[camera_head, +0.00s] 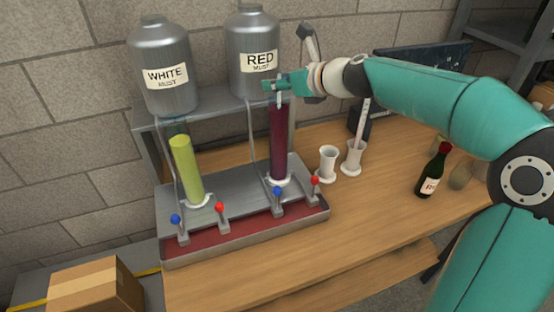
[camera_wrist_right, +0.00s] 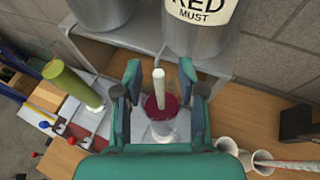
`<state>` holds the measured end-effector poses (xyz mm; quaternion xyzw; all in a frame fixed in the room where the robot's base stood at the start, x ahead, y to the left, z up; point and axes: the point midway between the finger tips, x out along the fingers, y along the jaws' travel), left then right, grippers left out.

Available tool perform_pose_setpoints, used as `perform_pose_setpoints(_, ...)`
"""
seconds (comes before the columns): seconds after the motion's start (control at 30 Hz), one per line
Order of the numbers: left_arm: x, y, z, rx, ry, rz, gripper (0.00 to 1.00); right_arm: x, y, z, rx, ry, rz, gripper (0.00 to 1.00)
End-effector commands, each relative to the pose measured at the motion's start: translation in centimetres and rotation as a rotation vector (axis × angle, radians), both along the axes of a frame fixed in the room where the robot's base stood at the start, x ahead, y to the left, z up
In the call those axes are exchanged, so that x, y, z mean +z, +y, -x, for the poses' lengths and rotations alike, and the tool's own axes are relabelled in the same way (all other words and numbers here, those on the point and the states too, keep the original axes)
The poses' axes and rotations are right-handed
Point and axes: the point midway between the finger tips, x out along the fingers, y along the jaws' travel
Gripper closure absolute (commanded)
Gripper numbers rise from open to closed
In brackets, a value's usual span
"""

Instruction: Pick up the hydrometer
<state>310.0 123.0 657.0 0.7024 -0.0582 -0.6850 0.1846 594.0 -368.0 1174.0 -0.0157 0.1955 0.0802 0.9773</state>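The hydrometer shows as a pale, thin stem (camera_wrist_right: 158,88) in the right wrist view, rising from the tall cylinder of dark red liquid (camera_head: 279,145). In the head view a short piece of the stem (camera_head: 279,88) shows at my right gripper (camera_head: 272,86), above the cylinder's top. In the right wrist view my right gripper (camera_wrist_right: 159,82) is open, with one finger on each side of the stem and gaps between. The hydrometer's lower part is hidden in the dark liquid. My left gripper is not in view.
A cylinder of yellow-green liquid (camera_head: 187,170) stands to the left on the metal stand (camera_head: 235,196), which has several knobbed levers. Two steel tanks, white must (camera_head: 160,105) and red must (camera_head: 252,85), stand behind. White cups (camera_head: 328,163), one holding a stick (camera_head: 363,118), and a bottle (camera_head: 433,172) are to the right.

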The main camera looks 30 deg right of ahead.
Motion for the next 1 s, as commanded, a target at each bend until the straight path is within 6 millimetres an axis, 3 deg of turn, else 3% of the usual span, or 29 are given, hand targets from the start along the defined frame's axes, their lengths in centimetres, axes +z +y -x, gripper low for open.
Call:
perform_pose_setpoints(0.2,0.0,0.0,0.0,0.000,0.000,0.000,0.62,0.0,0.0,0.0,0.000,-0.001,0.000,0.60)
perform_pose_setpoints(0.43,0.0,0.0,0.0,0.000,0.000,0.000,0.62,0.0,0.0,0.0,0.000,-0.001,0.000,0.98)
perform_pose_setpoints(0.47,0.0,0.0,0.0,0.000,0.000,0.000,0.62,0.0,0.0,0.0,0.000,-0.001,0.000,1.00)
perform_pose_setpoints(0.83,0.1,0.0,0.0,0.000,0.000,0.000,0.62,0.2,0.0,0.0,0.000,-0.001,0.001,1.00)
perform_pose_setpoints(1.0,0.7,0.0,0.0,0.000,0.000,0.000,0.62,1.1,0.0,0.0,0.000,-0.002,0.001,1.00)
